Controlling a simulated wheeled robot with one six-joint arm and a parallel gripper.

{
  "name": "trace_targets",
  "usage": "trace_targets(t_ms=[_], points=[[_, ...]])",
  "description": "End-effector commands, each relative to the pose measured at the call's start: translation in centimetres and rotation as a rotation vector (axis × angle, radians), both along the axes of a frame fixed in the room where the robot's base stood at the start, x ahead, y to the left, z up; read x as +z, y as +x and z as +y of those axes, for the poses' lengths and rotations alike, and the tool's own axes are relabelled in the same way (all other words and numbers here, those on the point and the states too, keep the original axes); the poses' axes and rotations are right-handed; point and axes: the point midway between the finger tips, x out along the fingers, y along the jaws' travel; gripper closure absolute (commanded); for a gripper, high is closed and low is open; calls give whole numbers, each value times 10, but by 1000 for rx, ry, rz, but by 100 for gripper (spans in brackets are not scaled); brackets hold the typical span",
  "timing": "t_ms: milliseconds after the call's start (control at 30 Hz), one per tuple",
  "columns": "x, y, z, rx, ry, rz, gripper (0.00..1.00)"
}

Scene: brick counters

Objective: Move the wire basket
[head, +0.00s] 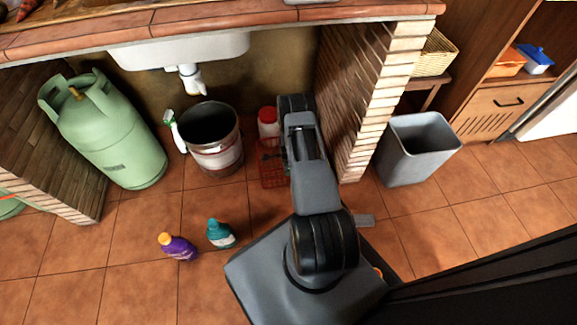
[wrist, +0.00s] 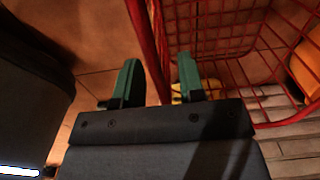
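The red wire basket (head: 270,178) stands under the counter, between the metal bucket and my arm, which partly hides it. In the wrist view the wire basket (wrist: 225,45) fills the upper right, and its red upright edge passes between my fingers. My gripper (wrist: 158,80) is open, with a green-padded finger on each side of that edge and gaps visible beside it. In the head view my gripper is mostly hidden behind my arm. A yellow item (wrist: 182,90) shows behind the right finger.
A metal bucket (head: 214,150), a spray bottle (head: 174,130) and a green gas cylinder (head: 105,130) stand left. A red-and-white container (head: 268,122) is by the basket. A brick pillar (head: 365,95) and grey bin (head: 415,150) stand right. Purple (head: 178,247) and teal (head: 220,234) bottles stand in front.

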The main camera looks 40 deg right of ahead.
Motion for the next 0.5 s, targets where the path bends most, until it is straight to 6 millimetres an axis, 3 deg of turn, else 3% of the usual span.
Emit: trace_targets(t_ms=[133,500], points=[[-10,0,0,0,0,0,64],[-12,0,0,0,0,0,64]])
